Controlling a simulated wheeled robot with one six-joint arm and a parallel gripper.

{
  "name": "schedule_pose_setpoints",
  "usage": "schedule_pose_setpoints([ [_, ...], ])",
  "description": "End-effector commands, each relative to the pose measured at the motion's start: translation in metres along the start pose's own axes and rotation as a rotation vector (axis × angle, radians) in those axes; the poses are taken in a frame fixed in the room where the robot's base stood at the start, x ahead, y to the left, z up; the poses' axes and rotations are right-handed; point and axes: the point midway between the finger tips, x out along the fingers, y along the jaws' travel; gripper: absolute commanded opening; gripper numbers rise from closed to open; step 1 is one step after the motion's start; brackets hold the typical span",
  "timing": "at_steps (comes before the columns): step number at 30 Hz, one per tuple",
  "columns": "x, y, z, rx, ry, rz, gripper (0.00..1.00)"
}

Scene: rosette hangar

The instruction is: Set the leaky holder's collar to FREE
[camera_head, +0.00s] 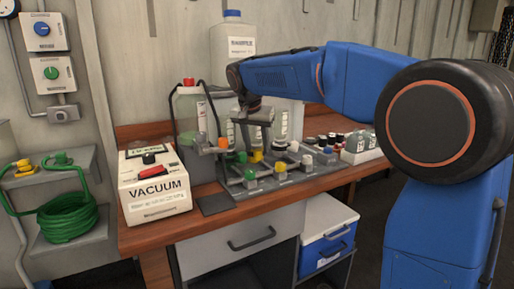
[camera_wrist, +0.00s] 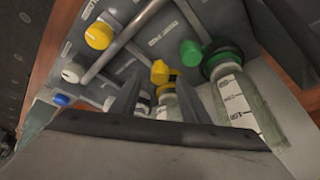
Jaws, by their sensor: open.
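The bench manifold (camera_head: 285,182) carries several coloured knobs: green (camera_head: 250,175), yellow (camera_head: 280,167), white (camera_head: 307,160) and blue (camera_head: 327,150). In the wrist view I see a yellow knob (camera_wrist: 98,36), a white knob (camera_wrist: 73,72) and a blue knob (camera_wrist: 61,99) on pipes. A holder with a green collar (camera_wrist: 221,62) and green knob (camera_wrist: 190,52) stands over a graduated clear vessel (camera_wrist: 236,105). A yellow knob (camera_wrist: 160,72) sits above another vessel between my open fingers. I cannot tell which holder leaks or read the collar settings. My gripper (camera_wrist: 156,98) is empty, above the manifold.
A white VACUUM box (camera_head: 155,187) stands left on the wooden bench (camera_head: 225,222). Large bottles (camera_head: 232,45) stand behind the manifold. Small dark-capped jars (camera_head: 325,138) and a white tray (camera_head: 362,155) are at right.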

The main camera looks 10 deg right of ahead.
Motion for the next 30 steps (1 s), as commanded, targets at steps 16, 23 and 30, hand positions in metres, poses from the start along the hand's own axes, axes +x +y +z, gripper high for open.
schedule_pose_setpoints([
  [16, -0.107, -0.001, 0.0, -0.001, 0.002, -0.004, 0.41],
  [23, -0.144, -0.001, 0.0, 0.0, 0.002, -0.003, 0.41],
  [30, -0.16, 0.0, 0.0, 0.0, 0.001, -0.001, 0.41],
])
